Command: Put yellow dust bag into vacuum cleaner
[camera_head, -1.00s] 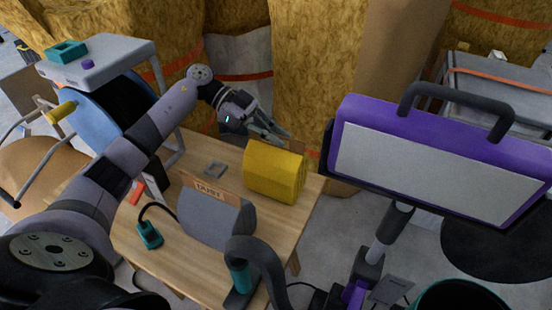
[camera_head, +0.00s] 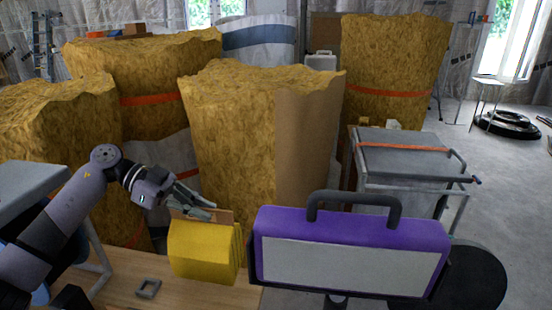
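The yellow dust bag (camera_head: 200,252) stands on the wooden table at lower left, with a brown card piece (camera_head: 224,216) along its top. My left gripper (camera_head: 211,213) is at this card, its fingers pointing right and lying over or against its upper edge. I cannot tell whether the fingers are closed on the card. The purple case with a handle and a pale grey panel (camera_head: 345,260), which looks like the vacuum cleaner, is right of the bag. My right gripper is out of view.
The wooden table (camera_head: 122,272) carries a small grey square frame (camera_head: 148,288). Large yellow insulation rolls (camera_head: 232,130) stand close behind it. A grey metal cart (camera_head: 408,160) is behind the case. Open grey floor (camera_head: 500,185) lies at right.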

